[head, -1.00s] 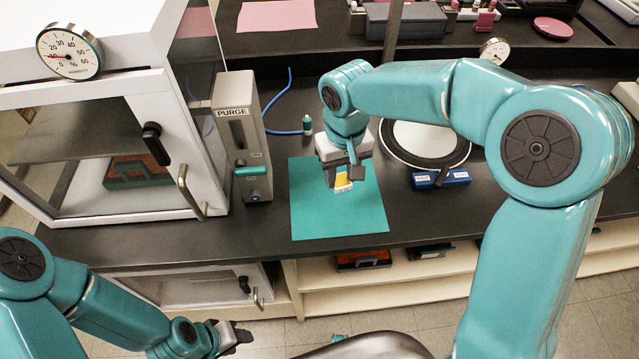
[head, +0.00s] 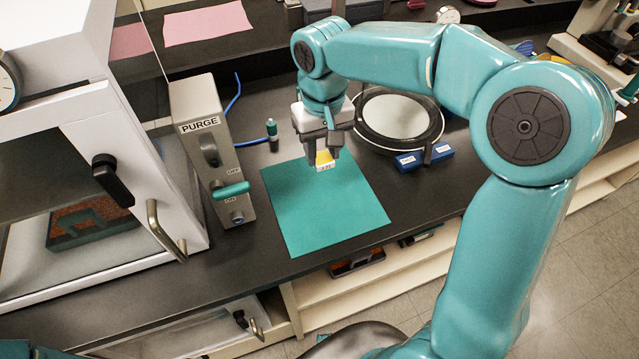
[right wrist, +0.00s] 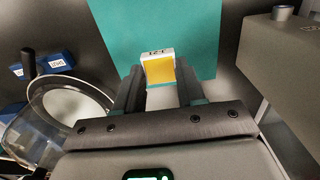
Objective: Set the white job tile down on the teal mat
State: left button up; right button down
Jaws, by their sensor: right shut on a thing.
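The white job tile (head: 324,166), with a yellow face and a small printed label, is between the fingers of my right gripper (head: 322,150). The right gripper is shut on it, pointing down. In the head view the tile appears over the back right part of the teal mat (head: 325,212). In the right wrist view the tile (right wrist: 158,70) overlaps the near edge of the mat (right wrist: 190,30), between the dark fingers (right wrist: 160,90). I cannot tell whether the tile touches the mat. The mat's front and middle are bare. My left gripper is out of view.
A grey PURGE box (head: 208,150) with a teal handle stands left of the mat. A round plate (head: 398,117) and a blue block (head: 424,158) are to the right. The white cabinet (head: 60,110) fills the left.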

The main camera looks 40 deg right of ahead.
aim_at(321, 159)
jog(key=f, duration=0.5)
jog(key=shift+a+f, duration=0.2)
jog(key=shift+f, duration=0.35)
jog(key=f, duration=0.3)
jog(key=shift+s+d+f, duration=0.1)
jog(key=shift+s+f, duration=0.1)
jog(key=shift+f, duration=0.05)
jog(key=shift+w+f, duration=0.3)
jog(key=shift+f, duration=0.05)
jog(key=shift+s, duration=0.15)
jog(key=shift+s+f, duration=0.1)
jog(key=c, duration=1)
grip_release()
jog(key=o, duration=0.3)
jog(key=shift+w, duration=0.2)
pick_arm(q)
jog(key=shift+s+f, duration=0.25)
